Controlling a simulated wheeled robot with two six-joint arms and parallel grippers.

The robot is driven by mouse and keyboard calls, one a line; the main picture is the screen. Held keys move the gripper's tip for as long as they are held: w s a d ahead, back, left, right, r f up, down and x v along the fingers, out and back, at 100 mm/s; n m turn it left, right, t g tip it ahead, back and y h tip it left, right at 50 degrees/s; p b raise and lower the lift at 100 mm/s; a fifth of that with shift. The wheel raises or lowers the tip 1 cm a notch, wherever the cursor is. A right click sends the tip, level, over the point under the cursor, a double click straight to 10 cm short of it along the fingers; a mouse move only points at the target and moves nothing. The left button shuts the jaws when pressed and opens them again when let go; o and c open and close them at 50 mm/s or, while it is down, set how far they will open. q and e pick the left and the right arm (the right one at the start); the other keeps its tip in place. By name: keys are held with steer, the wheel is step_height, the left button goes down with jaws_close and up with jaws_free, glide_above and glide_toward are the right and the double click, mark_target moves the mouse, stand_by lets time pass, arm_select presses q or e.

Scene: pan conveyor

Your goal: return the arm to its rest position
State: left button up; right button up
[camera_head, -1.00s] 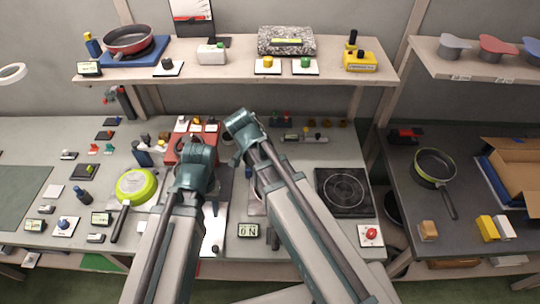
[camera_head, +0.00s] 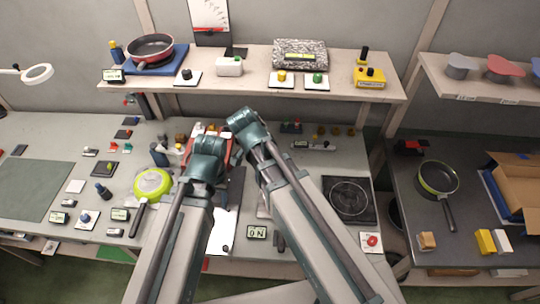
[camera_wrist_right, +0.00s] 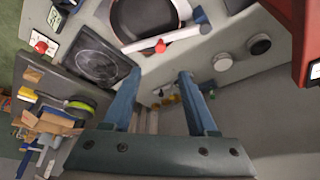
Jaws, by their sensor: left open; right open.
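My left arm rises from the bottom of the head view. Its gripper (camera_head: 220,186) is mostly hidden by the arm's own links; it is open, and I see nothing held in it. My right arm stands beside it, its gripper hidden in the head view. In the right wrist view my right gripper (camera_wrist_right: 158,76) has two blue fingers spread wide with nothing between them. Beyond their tips lies a dark round pan (camera_wrist_right: 140,18) with a white bar across its near side.
A hotplate (camera_head: 348,199) sits right of my arms, a red button (camera_head: 372,240) below it. A green-rimmed pan (camera_head: 153,184) lies left. The shelf (camera_head: 225,84) behind carries a red pan (camera_head: 150,46). Another pan (camera_head: 438,178) and a cardboard box (camera_head: 515,190) are on the right table.

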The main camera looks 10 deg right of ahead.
steer(key=s+a+f+n+g+y+b, duration=0.1)
steer(key=s+a+f+n+b, duration=0.1)
steer(key=s+n, duration=0.3)
steer(key=s+a+f+n+g+y+b, duration=0.1)
steer(key=s+a+f+n+b, duration=0.2)
steer(key=s+n, duration=0.3)
steer(key=shift+a+f+n+y, duration=0.3)
steer(key=shift+a+f+n, duration=0.4)
steer(key=shift+n, duration=1.9)
steer(key=shift+d, duration=0.1)
